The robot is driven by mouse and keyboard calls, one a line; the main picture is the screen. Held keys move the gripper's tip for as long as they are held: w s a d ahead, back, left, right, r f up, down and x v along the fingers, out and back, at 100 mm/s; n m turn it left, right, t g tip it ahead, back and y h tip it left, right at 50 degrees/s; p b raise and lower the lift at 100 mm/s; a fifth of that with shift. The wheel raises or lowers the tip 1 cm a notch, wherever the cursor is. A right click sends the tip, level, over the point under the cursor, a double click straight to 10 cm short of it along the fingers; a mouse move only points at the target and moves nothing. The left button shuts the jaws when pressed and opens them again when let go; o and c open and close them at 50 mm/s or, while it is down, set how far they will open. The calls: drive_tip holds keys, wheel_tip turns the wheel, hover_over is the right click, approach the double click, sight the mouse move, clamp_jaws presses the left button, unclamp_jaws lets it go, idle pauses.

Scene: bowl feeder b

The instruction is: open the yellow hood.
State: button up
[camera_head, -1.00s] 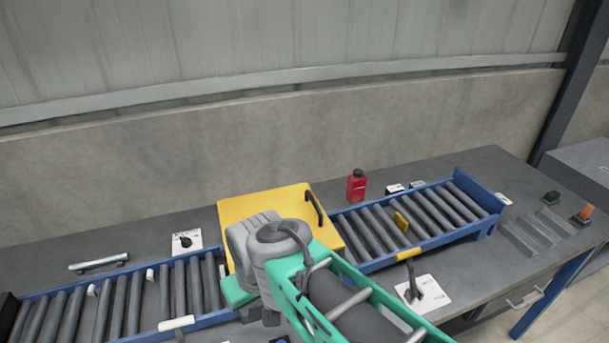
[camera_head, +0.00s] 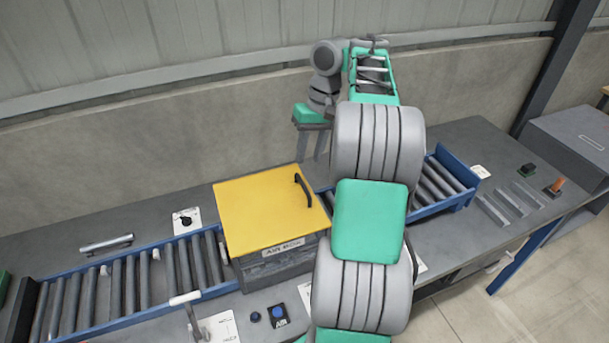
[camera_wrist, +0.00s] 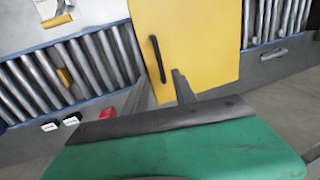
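The yellow hood (camera_head: 262,212) lies flat and closed on a grey box in the head view. Its black handle (camera_head: 303,190) stands near the right edge. My gripper (camera_head: 310,157) hangs above and behind the handle with its fingers pointing down. In the wrist view the yellow hood (camera_wrist: 200,40) fills the upper middle. The handle (camera_wrist: 157,58) appears there between my two spread fingertips (camera_wrist: 160,77), beyond them and not gripped. My gripper is open and empty.
Blue-framed roller conveyors run left (camera_head: 125,285) and right (camera_head: 440,180) of the box. My arm hides much of the right one. A blue button box (camera_head: 278,314) sits in front. The wall (camera_head: 150,175) stands behind.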

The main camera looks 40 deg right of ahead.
drive_tip(key=f+b, duration=0.2)
drive_tip(key=a+f+b, duration=0.1)
drive_tip(key=f+b, duration=0.1)
drive_tip(key=f, duration=0.1)
drive_tip(key=f+b, duration=0.2)
drive_tip(key=shift+w+a+f, duration=0.15)
drive_tip(key=shift+a+f, duration=0.15)
drive_tip(key=shift+c, duration=0.5)
clamp_jaws()
drive_tip(key=shift+r, duration=0.1)
idle(0.4)
